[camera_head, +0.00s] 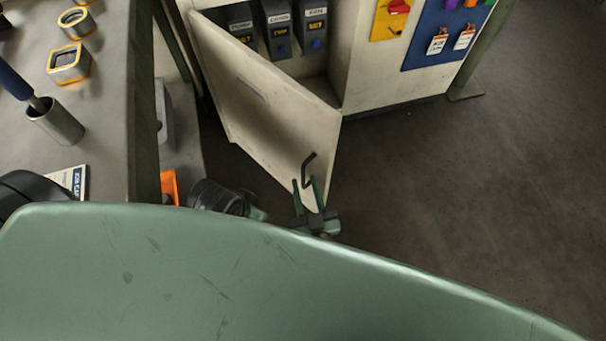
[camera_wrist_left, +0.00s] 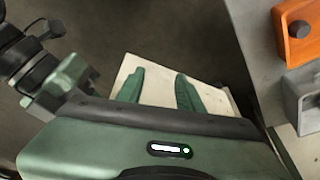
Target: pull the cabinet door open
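The cream cabinet door (camera_head: 265,105) stands ajar in the head view, swung out from the cabinet (camera_head: 375,75). Its dark bent handle (camera_head: 304,172) is near the door's free edge.
Inside the cabinet are several dark labelled units (camera_head: 277,30). An orange block (camera_wrist_left: 298,30) shows in the left wrist view. The floor (camera_head: 470,175) at right is clear. My green body covers the lower head view.

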